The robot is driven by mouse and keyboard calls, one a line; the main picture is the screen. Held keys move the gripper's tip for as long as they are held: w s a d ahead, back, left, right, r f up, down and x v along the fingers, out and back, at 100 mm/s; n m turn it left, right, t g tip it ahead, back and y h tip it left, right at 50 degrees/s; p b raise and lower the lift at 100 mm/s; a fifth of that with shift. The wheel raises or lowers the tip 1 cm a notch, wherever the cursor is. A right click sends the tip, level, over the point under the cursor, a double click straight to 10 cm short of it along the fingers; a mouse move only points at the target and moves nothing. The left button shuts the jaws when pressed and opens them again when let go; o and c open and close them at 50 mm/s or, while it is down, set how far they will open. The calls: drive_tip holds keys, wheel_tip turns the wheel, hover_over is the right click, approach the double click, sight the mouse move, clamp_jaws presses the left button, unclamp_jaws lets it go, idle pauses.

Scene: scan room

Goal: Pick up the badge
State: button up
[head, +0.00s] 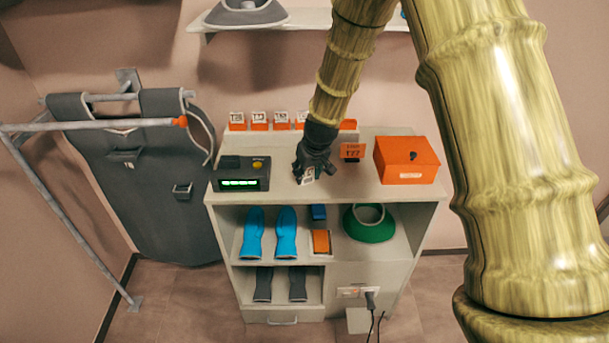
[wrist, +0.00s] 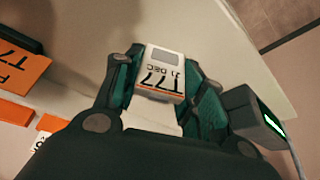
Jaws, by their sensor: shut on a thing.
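The badge (wrist: 161,75) is a small white piece with an orange stripe and the printing "T77" and "31 DEC", upside down in the wrist view. My gripper (wrist: 158,88) is shut on it, with a dark green finger on each side. In the head view my gripper (head: 304,176) hangs over the cabinet top, and part of the white badge (head: 308,174) shows at the fingertips. The wrist view shows the cabinet surface beyond the badge; I cannot tell whether they touch.
A dark device with a green display (head: 240,175) stands left of my gripper. An orange T77 sign (head: 352,151) and an orange box (head: 406,161) stand to the right. Several white tags in orange holders (head: 258,121) line the back. The cabinet top's front strip (head: 340,191) is clear.

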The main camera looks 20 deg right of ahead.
drive_tip(key=shift+r, duration=0.1)
drive_tip(key=shift+r+b, duration=0.75)
drive_tip(key=shift+r, duration=0.55)
drive_tip(key=shift+s+r, duration=0.1)
drive_tip(key=shift+r, duration=0.25)
drive_tip(key=s+a+b, duration=0.1)
drive_tip(key=s+b, duration=0.1)
drive_tip(key=s, duration=0.5)
drive_tip(key=s+a+r+b, duration=0.1)
drive_tip(key=s+a+b, duration=0.1)
drive_tip(key=s, duration=0.6)
drive_tip(key=shift+s+a+r, duration=0.25)
drive_tip(key=shift+a, duration=0.05)
